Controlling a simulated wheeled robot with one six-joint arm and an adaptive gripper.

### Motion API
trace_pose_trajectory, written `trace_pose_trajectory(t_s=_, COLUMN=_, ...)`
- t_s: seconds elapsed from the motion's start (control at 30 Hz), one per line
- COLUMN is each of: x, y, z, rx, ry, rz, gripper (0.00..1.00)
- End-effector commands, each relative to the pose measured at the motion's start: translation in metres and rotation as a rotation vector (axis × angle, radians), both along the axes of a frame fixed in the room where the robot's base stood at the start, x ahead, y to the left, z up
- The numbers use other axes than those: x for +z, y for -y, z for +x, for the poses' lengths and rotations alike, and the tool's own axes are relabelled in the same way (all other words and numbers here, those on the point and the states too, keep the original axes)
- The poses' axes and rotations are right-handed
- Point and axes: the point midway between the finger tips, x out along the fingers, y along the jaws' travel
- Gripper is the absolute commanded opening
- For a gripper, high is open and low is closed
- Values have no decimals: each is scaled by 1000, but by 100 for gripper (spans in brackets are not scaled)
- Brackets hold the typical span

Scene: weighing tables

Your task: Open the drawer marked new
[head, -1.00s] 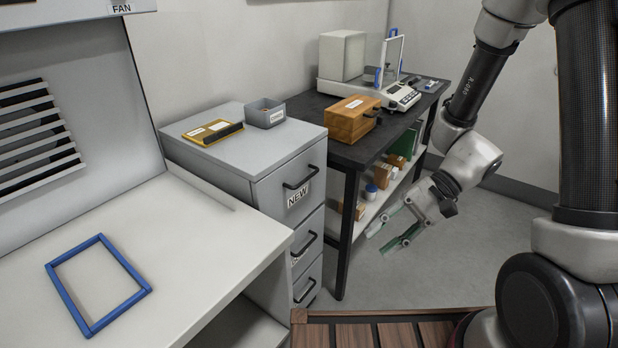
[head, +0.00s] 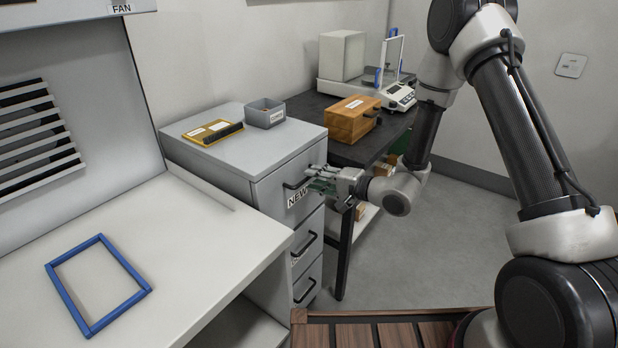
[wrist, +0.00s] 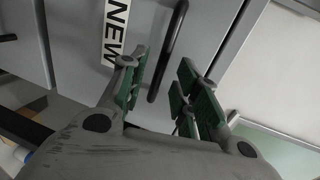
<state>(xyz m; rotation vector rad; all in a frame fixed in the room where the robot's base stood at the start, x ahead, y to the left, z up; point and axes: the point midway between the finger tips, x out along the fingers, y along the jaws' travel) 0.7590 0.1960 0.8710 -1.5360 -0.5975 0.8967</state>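The drawer marked NEW (head: 274,188) is the top drawer of a grey cabinet and looks closed. Its black bar handle (wrist: 168,50) shows in the wrist view beside the NEW label (wrist: 115,32). My gripper (head: 312,182) is at the drawer front, near the handle, and hides part of it in the head view. In the wrist view my gripper (wrist: 163,88) is open, its green-padded fingers apart. The handle's near end lies in the gap between them; I cannot tell whether either finger touches it.
Two more drawers with black handles (head: 305,243) are below. A grey bin (head: 264,117) and a yellow-edged case (head: 212,132) lie on the cabinet top. A dark table (head: 368,152) with a wooden box (head: 351,122) and a balance (head: 396,95) stands right. Floor (head: 455,215) there is clear.

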Motion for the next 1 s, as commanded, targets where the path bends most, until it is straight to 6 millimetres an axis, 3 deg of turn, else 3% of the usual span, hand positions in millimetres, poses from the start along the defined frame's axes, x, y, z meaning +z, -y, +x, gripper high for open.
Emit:
trace_pose_trajectory(t_s=0.2, x=-6, y=-21, z=15, rx=1, ry=-2, rz=0, gripper=31)
trace_pose_trajectory(t_s=0.53, x=-7, y=-25, z=18, rx=0, ry=-2, rz=0, gripper=31)
trace_pose_trajectory(t_s=0.7, x=-7, y=-25, z=18, rx=0, ry=-2, rz=0, gripper=0)
trace_pose_trajectory(t_s=1.0, x=-7, y=-24, z=18, rx=0, ry=-2, rz=0, gripper=0)
